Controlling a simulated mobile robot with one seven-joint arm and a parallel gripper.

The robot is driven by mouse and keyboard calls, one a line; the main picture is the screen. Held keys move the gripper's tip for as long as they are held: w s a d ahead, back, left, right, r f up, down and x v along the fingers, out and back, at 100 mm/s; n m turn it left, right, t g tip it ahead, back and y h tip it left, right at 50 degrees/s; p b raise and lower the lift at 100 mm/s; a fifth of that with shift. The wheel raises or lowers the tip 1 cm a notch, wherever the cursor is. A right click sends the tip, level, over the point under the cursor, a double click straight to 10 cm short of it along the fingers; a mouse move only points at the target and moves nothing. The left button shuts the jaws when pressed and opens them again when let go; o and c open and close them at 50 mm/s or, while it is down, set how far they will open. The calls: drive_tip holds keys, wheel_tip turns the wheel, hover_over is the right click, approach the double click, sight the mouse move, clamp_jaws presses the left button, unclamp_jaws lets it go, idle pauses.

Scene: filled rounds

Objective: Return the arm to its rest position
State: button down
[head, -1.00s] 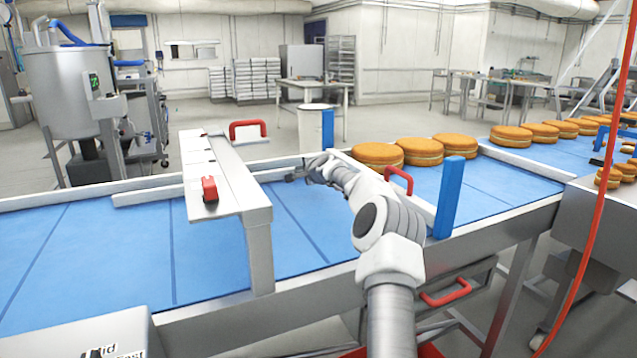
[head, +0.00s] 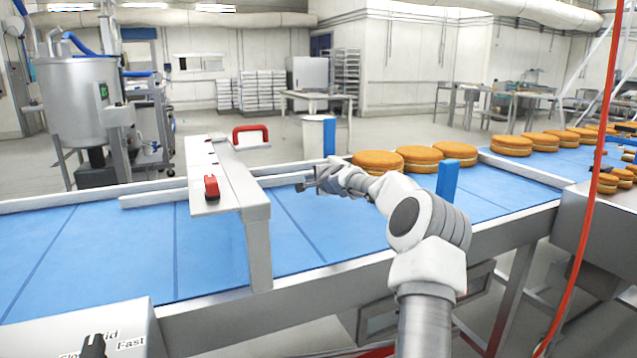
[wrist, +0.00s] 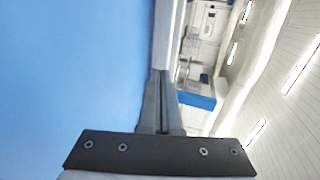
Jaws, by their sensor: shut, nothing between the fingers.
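My gripper (head: 303,187) is at the end of my white arm, over the blue conveyor belt (head: 100,250) and just right of the metal bridge. It points left in the head view. Its fingers (wrist: 160,105) are together in the wrist view, with nothing between them. The blue belt fills the left of the wrist view. My arm is bent and reaches in from the lower right of the head view.
A metal bridge (head: 258,213) with a red switch (head: 211,187) spans the belt left of my gripper. Round filled cakes (head: 378,163) stand behind my arm. A blue post (head: 447,181) is right of it. A red cable (head: 590,200) hangs at the right.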

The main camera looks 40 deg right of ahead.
drive_tip(key=shift+v, duration=3)
